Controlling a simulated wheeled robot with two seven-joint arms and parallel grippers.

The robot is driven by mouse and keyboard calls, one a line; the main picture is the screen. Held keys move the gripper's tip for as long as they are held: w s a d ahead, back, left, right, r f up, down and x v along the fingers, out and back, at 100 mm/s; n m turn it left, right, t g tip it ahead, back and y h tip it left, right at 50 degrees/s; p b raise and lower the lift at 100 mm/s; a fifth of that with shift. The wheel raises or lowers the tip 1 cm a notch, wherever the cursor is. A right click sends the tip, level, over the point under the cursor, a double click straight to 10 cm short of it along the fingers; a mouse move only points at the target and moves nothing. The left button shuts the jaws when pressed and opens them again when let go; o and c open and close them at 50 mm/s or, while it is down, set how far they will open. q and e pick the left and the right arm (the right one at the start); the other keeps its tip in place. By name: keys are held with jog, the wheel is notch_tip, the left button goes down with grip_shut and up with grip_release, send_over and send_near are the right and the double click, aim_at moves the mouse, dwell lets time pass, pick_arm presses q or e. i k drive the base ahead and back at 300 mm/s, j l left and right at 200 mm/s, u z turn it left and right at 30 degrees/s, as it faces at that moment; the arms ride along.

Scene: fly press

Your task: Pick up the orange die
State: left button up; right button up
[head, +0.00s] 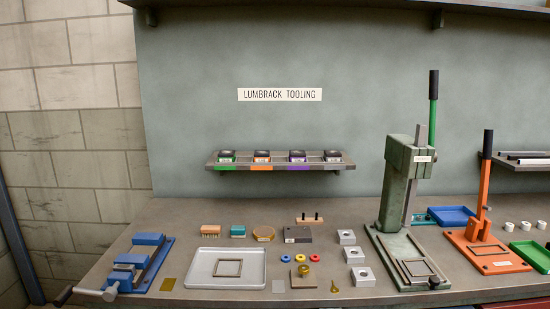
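Several dark die blocks stand in a row on a small wall shelf (280,164) at the back, below the "LUMBRACK TOOLING" sign. The second block from the left (262,156) sits above an orange strip on the shelf's front edge and appears to be the orange die. Its neighbours sit above a green strip (227,156) on the left and a purple strip (297,156) on the right. The last block (332,156) has no clearly coloured strip. Nothing touches or covers the orange-strip block. Neither of my grippers is in view.
The bench (210,292) holds a blue vise (145,262), a grey tray (225,282), small boxes, metal blocks and coloured rings. A green press (400,190) and an orange press (484,210) stand at the right. Open air lies in front of the shelf.

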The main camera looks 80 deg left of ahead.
aim_at(260, 156)
jog(key=u, duration=2.75)
